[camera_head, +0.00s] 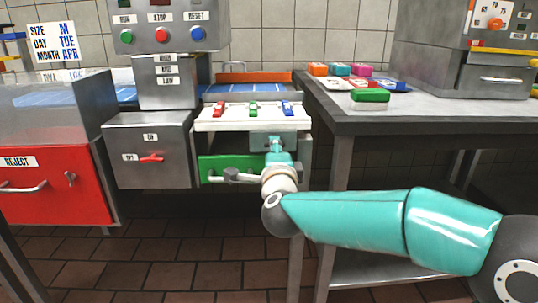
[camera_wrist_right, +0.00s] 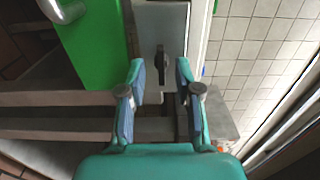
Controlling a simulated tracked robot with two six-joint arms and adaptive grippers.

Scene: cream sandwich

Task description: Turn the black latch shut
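The black latch (camera_wrist_right: 161,61) sits on a narrow grey plate (camera_wrist_right: 160,20) beside the green drawer front (camera_wrist_right: 95,45). In the right wrist view it lies straight ahead, in line with the gap between my fingertips. My right gripper (camera_wrist_right: 160,76) is open, with one finger on each side of that line; whether it touches the latch I cannot tell. In the head view my right gripper (camera_head: 275,146) is in front of the grey plate under the white switch panel (camera_head: 250,122) and hides the latch. My left gripper is in neither view.
The green drawer (camera_head: 215,165) has a metal handle just left of my right wrist. A grey box with a red knob (camera_head: 151,158) and a red reject bin (camera_head: 60,180) stand further left. A grey table (camera_head: 430,115) with coloured blocks is at right, its leg near my forearm.

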